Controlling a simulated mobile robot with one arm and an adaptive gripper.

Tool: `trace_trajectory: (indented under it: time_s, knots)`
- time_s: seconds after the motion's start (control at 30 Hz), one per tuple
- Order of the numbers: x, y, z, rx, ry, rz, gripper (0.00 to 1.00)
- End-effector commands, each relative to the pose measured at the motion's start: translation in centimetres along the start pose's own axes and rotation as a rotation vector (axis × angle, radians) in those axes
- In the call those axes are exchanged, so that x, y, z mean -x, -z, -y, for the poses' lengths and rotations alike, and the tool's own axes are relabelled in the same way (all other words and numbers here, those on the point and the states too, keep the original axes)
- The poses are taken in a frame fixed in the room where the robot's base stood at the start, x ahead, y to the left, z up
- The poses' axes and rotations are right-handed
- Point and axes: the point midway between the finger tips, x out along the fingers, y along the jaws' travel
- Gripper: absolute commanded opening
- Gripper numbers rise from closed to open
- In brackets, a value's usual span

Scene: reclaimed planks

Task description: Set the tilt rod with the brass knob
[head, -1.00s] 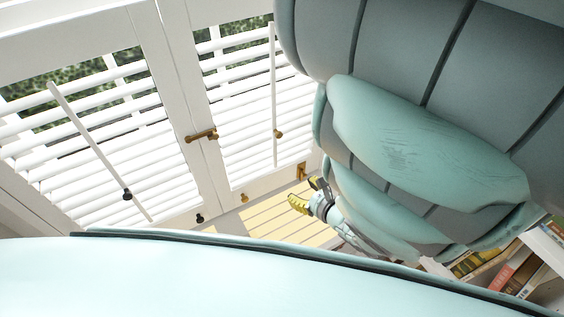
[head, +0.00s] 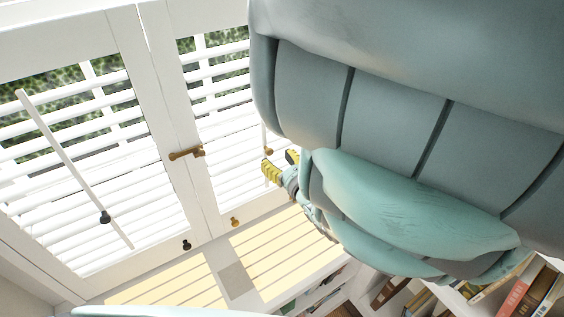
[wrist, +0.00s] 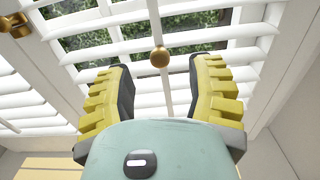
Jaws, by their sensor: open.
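The tilt rod with the brass knob is the white upright rod on the right shutter panel. In the wrist view the rod (wrist: 154,18) runs down the middle in front of the louvers, and its brass knob (wrist: 160,57) sits between my fingertips, with a visible gap on each side. In the head view the brass knob (head: 268,152) shows just above my gripper (head: 278,161); my arm hides most of the rod. My gripper, with yellow ribbed fingers, also shows in the wrist view (wrist: 157,64), open and empty. I cannot tell how far behind the fingertips the knob lies.
The left panel has another white rod (head: 65,158) with a black knob (head: 105,217). A brass latch (head: 186,153) is on the middle stiles. A small black knob (head: 186,244) and a small brass knob (head: 235,221) are low on the frames. Bookshelves (head: 468,292) stand lower right.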

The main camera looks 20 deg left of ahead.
Motion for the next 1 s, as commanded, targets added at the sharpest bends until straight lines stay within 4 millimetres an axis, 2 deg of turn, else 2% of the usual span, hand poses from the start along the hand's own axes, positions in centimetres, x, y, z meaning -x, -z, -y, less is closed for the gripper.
trace_trajectory:
  time_s: [0.1,0.3,0.67,0.7,1.0]
  knots:
    - [-2.1,0.4,-0.2,0.001,-0.006,0.002,0.54]
    - [-4.3,0.2,-0.1,0.001,-0.003,0.001,0.54]
    - [-4.8,0.0,-0.1,-0.001,-0.001,0.000,0.54]
    - [-4.8,0.0,-0.1,-0.001,-0.001,-0.001,0.58]
    - [-4.8,0.1,-0.1,-0.001,-0.001,-0.001,0.27]
